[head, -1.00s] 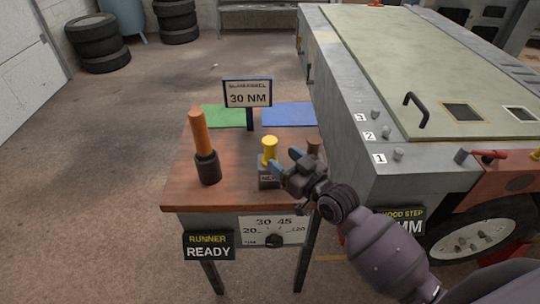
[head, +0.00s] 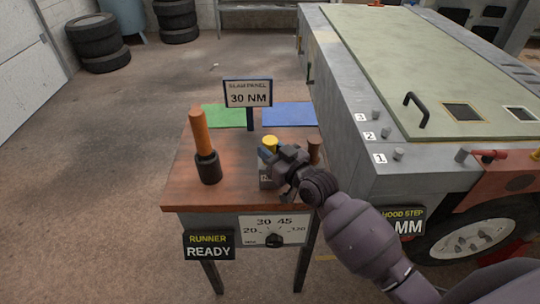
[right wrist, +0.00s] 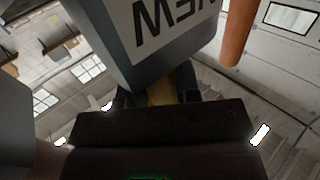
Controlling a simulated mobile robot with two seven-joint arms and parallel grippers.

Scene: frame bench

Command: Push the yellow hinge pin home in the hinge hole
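The yellow pin (head: 270,142) stands upright in a small grey block (head: 264,179) on the bench, its round head showing above my right gripper. My right gripper (head: 268,154) is at the pin, just above the block. In the right wrist view the yellow pin (right wrist: 161,91) shows between the two dark fingers, below the block marked "NEW" (right wrist: 165,35). Whether the fingers press on it I cannot tell. I cannot make out the hinge hole. My left gripper is not in view.
On the wooden bench top (head: 232,180) are an orange-handled tool in a dark holder (head: 208,165), a brown peg (head: 314,150), a green mat (head: 225,115), a blue mat (head: 289,113) and a "30 NM" sign (head: 248,95). The grey vehicle body (head: 350,130) stands close on the right.

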